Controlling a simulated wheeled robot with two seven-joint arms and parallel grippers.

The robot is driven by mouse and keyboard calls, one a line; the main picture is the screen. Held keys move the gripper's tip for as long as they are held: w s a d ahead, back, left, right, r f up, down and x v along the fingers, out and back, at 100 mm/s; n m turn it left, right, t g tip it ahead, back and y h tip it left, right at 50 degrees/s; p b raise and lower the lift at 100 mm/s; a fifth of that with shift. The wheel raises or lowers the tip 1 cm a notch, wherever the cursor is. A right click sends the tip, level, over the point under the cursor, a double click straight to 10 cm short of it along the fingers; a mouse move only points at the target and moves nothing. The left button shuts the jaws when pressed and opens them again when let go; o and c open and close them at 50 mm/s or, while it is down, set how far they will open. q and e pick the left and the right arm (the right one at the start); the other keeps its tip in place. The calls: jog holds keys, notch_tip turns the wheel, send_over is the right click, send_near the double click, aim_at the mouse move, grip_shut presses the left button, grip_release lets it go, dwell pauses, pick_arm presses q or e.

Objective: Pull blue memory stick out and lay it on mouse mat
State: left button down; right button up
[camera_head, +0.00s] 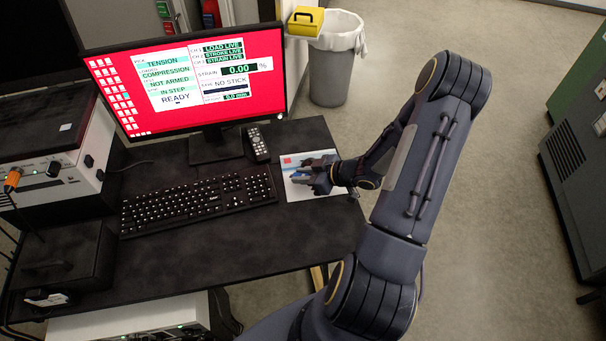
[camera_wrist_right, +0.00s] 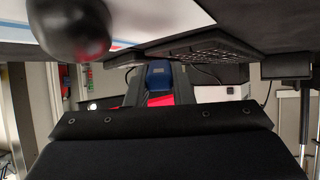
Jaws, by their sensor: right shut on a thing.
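The white mouse mat (camera_head: 300,194) lies on the dark desk, right of the keyboard. My right gripper (camera_head: 314,178) is over the mat in the head view. In the right wrist view my right gripper (camera_wrist_right: 158,88) is shut on the blue memory stick (camera_wrist_right: 158,72), which shows between its two fingers. The mat (camera_wrist_right: 165,22) fills the upper edge of that view, with a dark rounded thing, probably a mouse (camera_wrist_right: 75,25), on it. I cannot tell whether the stick touches the mat. My left gripper is not in view.
A black keyboard (camera_head: 198,200) lies left of the mat. A remote-like handset (camera_head: 257,144) lies behind it. The monitor (camera_head: 190,83) stands at the back and reads "NO STICK". A grey bin (camera_head: 331,76) stands on the floor beyond the desk.

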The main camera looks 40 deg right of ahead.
jog(key=shift+f+b, duration=0.4)
jog(key=shift+f, duration=0.4)
jog(key=shift+f+b, duration=0.5)
jog(key=shift+f, duration=0.2)
dwell(0.3)
jog(key=o, duration=1)
jog(key=shift+o, duration=0.3)
jog(key=o, duration=0.4)
jog(key=shift+s+r, duration=0.1)
